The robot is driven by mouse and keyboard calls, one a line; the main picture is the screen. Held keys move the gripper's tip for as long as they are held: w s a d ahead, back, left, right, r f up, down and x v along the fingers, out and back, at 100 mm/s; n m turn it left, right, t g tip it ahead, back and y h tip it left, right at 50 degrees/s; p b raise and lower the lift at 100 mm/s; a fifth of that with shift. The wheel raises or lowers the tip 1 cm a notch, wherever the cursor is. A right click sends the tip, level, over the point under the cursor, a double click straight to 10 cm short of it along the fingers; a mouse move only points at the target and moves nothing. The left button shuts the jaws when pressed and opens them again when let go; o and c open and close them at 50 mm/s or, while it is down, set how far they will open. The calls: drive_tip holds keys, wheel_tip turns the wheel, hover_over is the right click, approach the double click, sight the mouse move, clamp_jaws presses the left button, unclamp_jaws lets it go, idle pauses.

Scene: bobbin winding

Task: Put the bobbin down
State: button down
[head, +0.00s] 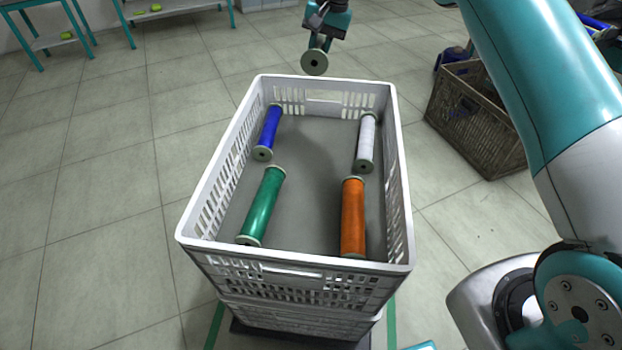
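My gripper (320,43) is beyond the far end of the white crate, above the floor. It is shut on a bobbin (314,62), seen end-on as a pale round flange with a dark centre hole; its thread colour is hidden. The white crate (190,215) stands in the middle of the view. Inside it lie a blue bobbin (268,130) at far left, a white bobbin (366,138) at far right, a green bobbin (262,206) at near left and an orange bobbin (353,215) at near right. Bare grey crate floor shows between the left and right bobbins.
A brown crate (475,125) holding things stands on the floor at the right. Teal-legged tables (130,14) with small green objects are at the back left. Tiled floor (110,200) is clear left of the white crate. My arm fills the right side.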

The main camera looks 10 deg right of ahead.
drive_tip(key=b, duration=0.8)
hover_over(314, 150)
wheel_tip(314, 150, down, 9)
drive_tip(key=f+b, duration=0.2)
drive_tip(key=f, duration=0.4)
drive_tip(key=f+b, duration=0.2)
drive_tip(key=f, duration=0.5)
drive_tip(key=d+f+b, duration=0.1)
drive_tip(key=f, duration=0.5)
drive_tip(key=shift+f+b, duration=0.4)
drive_tip(key=c, duration=1)
unclamp_jaws()
